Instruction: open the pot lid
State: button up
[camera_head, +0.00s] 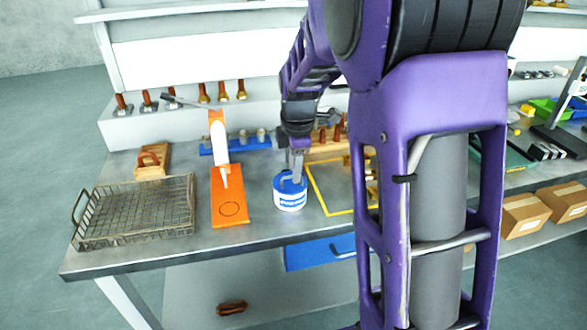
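The pot is a small white cylinder (290,203) with a blue label band, standing upright on the grey workbench. Its blue lid (289,184) sits on top, and a blue loop shows at the lid's left side. My gripper (297,178) points down right at the lid, at its upper right side. The fingers overlap the lid in this view. I cannot tell whether they touch or grip it, or whether they are open or shut. My purple arm hides the bench to the right of the pot.
An orange stand (229,205) with a white-and-orange upright part is close left of the pot. A wire basket (135,212) is at the bench's left end. A yellow outlined square (328,205) lies right of the pot. Tools stand on the shelf behind.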

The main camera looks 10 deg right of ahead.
jog(key=shift+w+f, duration=0.1)
jog(key=shift+f, duration=0.2)
grip_shut()
dwell(1.3)
